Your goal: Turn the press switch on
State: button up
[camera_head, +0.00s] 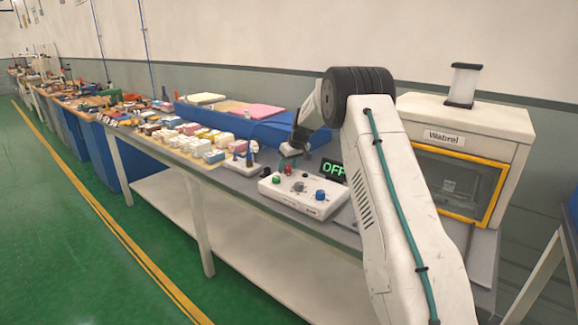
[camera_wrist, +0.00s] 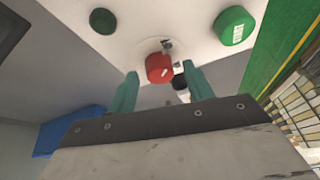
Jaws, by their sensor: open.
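In the wrist view a red knob (camera_wrist: 159,68) with a white mark lies between my gripper's (camera_wrist: 163,76) two teal fingers. The fingers are apart, one on each side of it; contact cannot be told. A green labelled button (camera_wrist: 235,25) and a dark green round knob (camera_wrist: 103,20) are on the same panel.
A white machine labelled Wabrel (camera_head: 462,150) with a yellow-framed window stands at the right. Several small boxes and blocks (camera_head: 190,138) cover the bench to the left. A blue bin (camera_head: 235,122) with coloured items is behind. My arm hides part of the bench.

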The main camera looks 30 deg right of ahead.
jog(key=c, duration=1)
jog(key=shift+m, duration=0.3)
jog(key=m+h, duration=0.1)
jog(key=m, duration=0.2)
jog(key=shift+a+m+h, duration=0.15)
jog(key=shift+m+h, duration=0.15)
jog(key=m+h, duration=0.1)
jog(key=m, duration=0.3)
jog(key=shift+a+h, duration=0.1)
jog(key=shift+h, duration=0.3)
jog(key=m, duration=0.2)
jog(key=m+g+h, duration=0.1)
jog(key=m, duration=0.2)
jog(key=shift+a+g, duration=0.1)
jog(key=shift+g, duration=0.2)
jog(key=m, duration=0.2)
jog(key=m+g+h, duration=0.1)
jog(key=m, duration=0.1)
jog(key=shift+w+m+g, duration=0.15)
jog(key=shift+m+g, duration=0.15)
